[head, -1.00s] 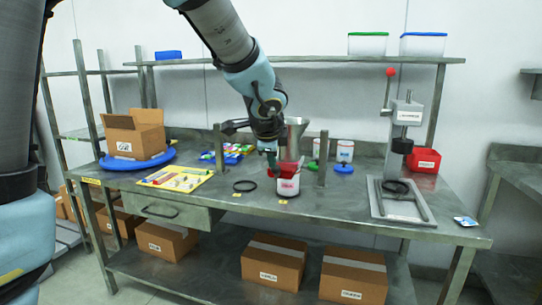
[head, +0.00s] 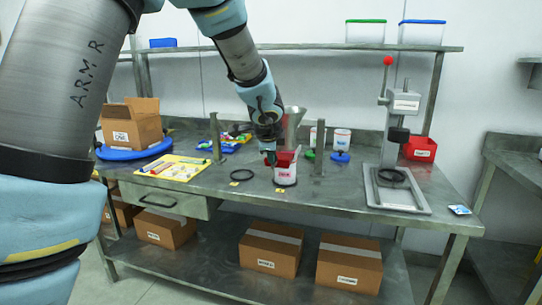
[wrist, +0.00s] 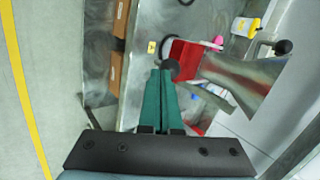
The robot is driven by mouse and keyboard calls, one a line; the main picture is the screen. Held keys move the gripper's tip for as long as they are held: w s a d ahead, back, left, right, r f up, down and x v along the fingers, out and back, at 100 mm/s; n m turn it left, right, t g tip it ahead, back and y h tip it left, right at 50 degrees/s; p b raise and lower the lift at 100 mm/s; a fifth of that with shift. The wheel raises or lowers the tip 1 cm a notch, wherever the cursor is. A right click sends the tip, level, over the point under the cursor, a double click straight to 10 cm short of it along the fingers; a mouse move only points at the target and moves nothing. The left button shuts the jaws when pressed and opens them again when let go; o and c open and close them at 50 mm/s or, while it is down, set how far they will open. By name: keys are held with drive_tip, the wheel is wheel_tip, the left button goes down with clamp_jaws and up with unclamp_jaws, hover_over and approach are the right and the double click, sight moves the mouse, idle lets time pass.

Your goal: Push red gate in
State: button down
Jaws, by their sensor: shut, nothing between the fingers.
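The red gate (head: 287,158) shows as a red piece below the metal funnel (head: 296,122) and at the top of a white cup with a red label (head: 285,178). In the wrist view the red piece (wrist: 182,53) lies just beyond the fingertips, beside the funnel (wrist: 245,80). My gripper (head: 270,160) has green fingers and is at the left side of the red piece. In the wrist view my gripper (wrist: 160,74) is shut and empty, its tips close to a dark round knob. I cannot tell whether they touch.
Metal posts (head: 318,148) stand on both sides of the funnel. A black ring (head: 230,147) and a yellow board (head: 172,167) lie to the left on the metal table (head: 335,197). A lever press (head: 402,140) stands to the right. The table front is mostly clear.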

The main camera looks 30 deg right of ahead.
drive_tip(key=w+d+p, duration=0.4)
drive_tip(key=w+d, duration=0.2)
drive_tip(key=shift+p, duration=0.35)
